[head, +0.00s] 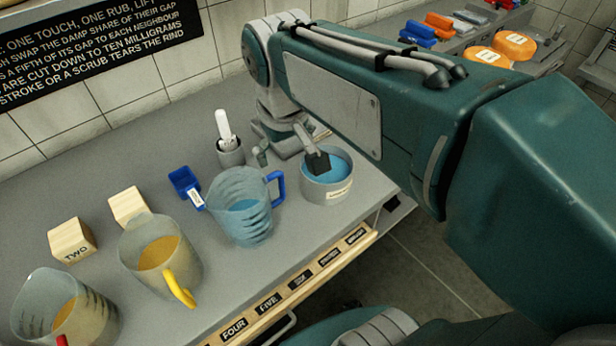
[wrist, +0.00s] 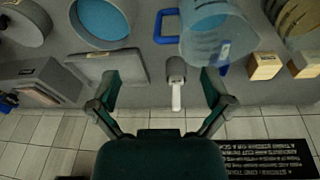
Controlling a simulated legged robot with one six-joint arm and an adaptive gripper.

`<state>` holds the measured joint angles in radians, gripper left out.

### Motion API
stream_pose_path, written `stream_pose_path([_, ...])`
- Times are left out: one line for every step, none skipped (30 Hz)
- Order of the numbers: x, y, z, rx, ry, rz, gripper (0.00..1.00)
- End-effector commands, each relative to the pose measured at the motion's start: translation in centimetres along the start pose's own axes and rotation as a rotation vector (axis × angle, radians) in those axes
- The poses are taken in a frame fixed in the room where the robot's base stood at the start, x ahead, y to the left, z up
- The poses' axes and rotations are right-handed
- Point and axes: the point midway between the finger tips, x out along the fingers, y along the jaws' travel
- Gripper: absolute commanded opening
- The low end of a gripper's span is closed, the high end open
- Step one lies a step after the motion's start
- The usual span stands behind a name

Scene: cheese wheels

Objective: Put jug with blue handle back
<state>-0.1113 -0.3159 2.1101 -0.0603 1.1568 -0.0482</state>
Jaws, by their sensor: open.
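The jug with the blue handle (head: 241,208) stands upright on the grey counter, a clear bluish jug with its handle turned right. It also shows in the wrist view (wrist: 212,45), at the upper right. My gripper (head: 289,155) hangs over the back of the counter, to the right of the jug and apart from it. In the wrist view my gripper (wrist: 160,80) has its fingers spread, with nothing held between them. The arm hides part of the counter behind.
A tub of blue liquid (head: 328,187) stands right of the jug. A cup with a white-handled tool (head: 230,153) and a blue scoop (head: 185,187) are behind it. A yellow-handled jug (head: 150,250), a red-handled jug (head: 60,312) and wooden blocks (head: 73,240) stand left.

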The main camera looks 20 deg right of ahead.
Motion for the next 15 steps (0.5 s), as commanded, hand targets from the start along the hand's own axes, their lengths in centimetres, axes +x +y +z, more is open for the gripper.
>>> stream_pose_path([-0.2, 0.3, 1.6, 0.026, 0.042, -0.002, 1.0])
stream_pose_path([-0.2, 0.4, 2.4, 0.042, 0.067, -0.003, 1.0])
stream_pose_path([-0.2, 0.5, 3.4, 0.062, 0.099, -0.004, 1.0])
stream_pose_path([-0.1, 0.6, 4.2, 0.077, 0.123, -0.005, 1.0])
stream_pose_path([0.0, 0.6, 5.0, 0.092, 0.146, -0.005, 1.0])
stream_pose_path([0.2, 0.7, 5.9, 0.111, 0.176, -0.006, 1.0])
stream_pose_path([0.3, 0.7, 6.6, 0.124, 0.198, -0.006, 1.0])
stream_pose_path([0.5, 0.7, 7.2, 0.136, 0.217, -0.007, 1.0])
stream_pose_path([0.7, 0.8, 7.8, 0.15, 0.24, -0.007, 1.0])
stream_pose_path([0.9, 0.8, 8.2, 0.159, 0.255, -0.006, 1.0])
stream_pose_path([1.0, 0.8, 8.6, 0.167, 0.268, -0.006, 1.0])
stream_pose_path([1.2, 0.8, 9.0, 0.175, 0.28, -0.006, 1.0])
stream_pose_path([1.3, 0.8, 9.1, 0.18, 0.288, -0.006, 1.0])
stream_pose_path([1.3, 0.8, 9.3, 0.183, 0.295, -0.006, 1.0])
stream_pose_path([1.4, 0.8, 9.4, 0.186, 0.298, -0.006, 1.0])
